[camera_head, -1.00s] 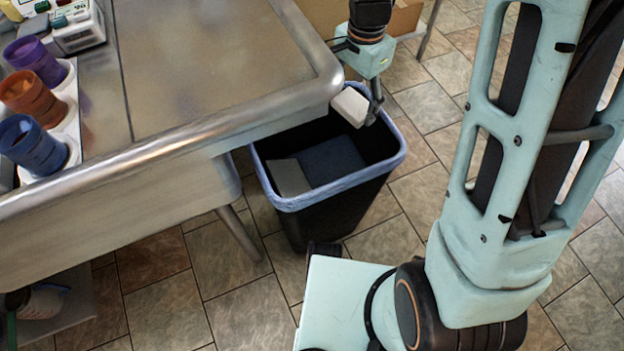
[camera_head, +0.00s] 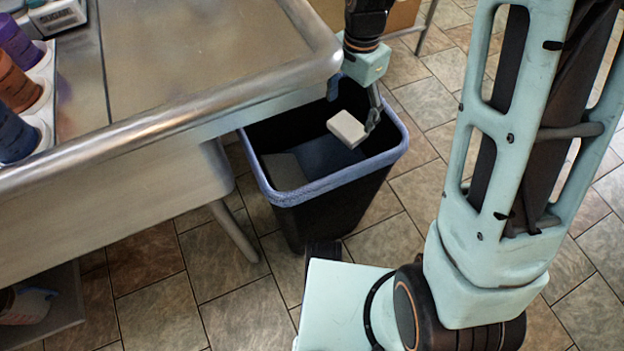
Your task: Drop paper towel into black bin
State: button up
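The paper towel (camera_head: 347,129) shows as a small white block, tilted, over the mouth of the black bin (camera_head: 330,212). My gripper (camera_head: 355,108) is over the bin at the table's corner, pointing down. Its dark fingers appear spread: one at the right edge of the towel, the other to the upper left near the table corner. The towel is low at the fingertips; whether it still touches the right finger cannot be told. The bin is upright, with a bluish liner folded over its rim. A grey piece and a dark blue piece show inside.
The metal table (camera_head: 200,55) stands left of the bin, its rounded corner close to my gripper. Cups (camera_head: 15,85) in a white holder and a white container (camera_head: 57,15) are at its left. A cardboard box (camera_head: 400,15) is behind. Tiled floor is open at right.

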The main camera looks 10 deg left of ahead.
jog(key=shift+o, duration=0.6)
jog(key=shift+r, duration=0.3)
notch_tip(320, 180, up, 7)
